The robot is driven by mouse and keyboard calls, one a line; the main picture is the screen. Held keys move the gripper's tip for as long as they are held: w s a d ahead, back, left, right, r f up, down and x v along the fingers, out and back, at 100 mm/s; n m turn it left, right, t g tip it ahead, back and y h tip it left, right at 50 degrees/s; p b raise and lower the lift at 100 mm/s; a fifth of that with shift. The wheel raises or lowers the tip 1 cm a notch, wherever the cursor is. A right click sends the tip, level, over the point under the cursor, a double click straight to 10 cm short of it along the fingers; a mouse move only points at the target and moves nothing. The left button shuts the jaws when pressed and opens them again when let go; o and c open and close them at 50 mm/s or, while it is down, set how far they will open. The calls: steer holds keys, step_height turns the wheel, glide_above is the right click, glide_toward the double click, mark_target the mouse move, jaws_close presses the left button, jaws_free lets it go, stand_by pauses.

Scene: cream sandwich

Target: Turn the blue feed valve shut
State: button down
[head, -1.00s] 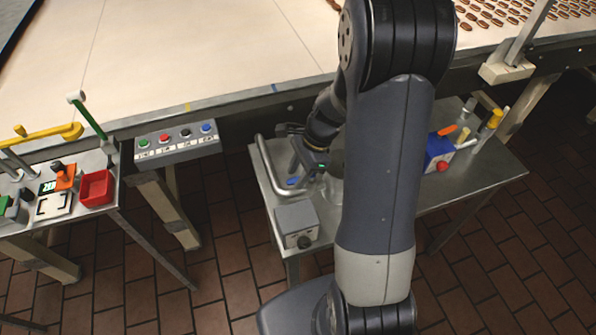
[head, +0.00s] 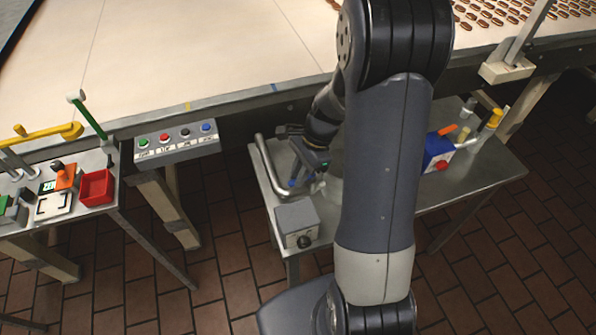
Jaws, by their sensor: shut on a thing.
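The blue feed valve shows only as a small patch of blue (head: 292,183) at my gripper's fingertips, beside the bent metal pipe on the right-hand metal table. My gripper (head: 302,180) reaches down to it and is shut on the valve's handle. The fingers and wrist cover most of the valve, so I cannot tell the handle's exact angle.
A grey box with a black knob (head: 297,224) stands at the table's front left. The bent metal pipe (head: 264,165) runs along the left edge. A blue box (head: 438,152) stands to the right. A button panel (head: 178,143) is at the conveyor's edge.

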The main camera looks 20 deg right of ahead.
mark_target(312, 180)
steer(key=s+d+n+g+h, duration=0.1)
steer(key=n, duration=0.3)
steer(key=s+n+g+h, duration=0.1)
steer(key=n, duration=0.3)
steer(key=s+d+n+g+h, duration=0.1)
steer(key=n, duration=0.3)
steer(key=shift+d, duration=0.3)
steer(key=shift+d+n+g+h+b, duration=0.2)
steer(key=shift+d+n+h, duration=0.15)
steer(key=shift+n, duration=0.65)
steer(key=shift+d+n+g+h+b, duration=0.1)
steer(key=shift+d+n+h+b, duration=0.2)
steer(key=shift+n, duration=0.7)
steer(key=c, duration=1.4)
jaws_free()
steer(key=shift+s, duration=0.1)
steer(key=shift+o, duration=0.2)
steer(key=shift+r, duration=0.1)
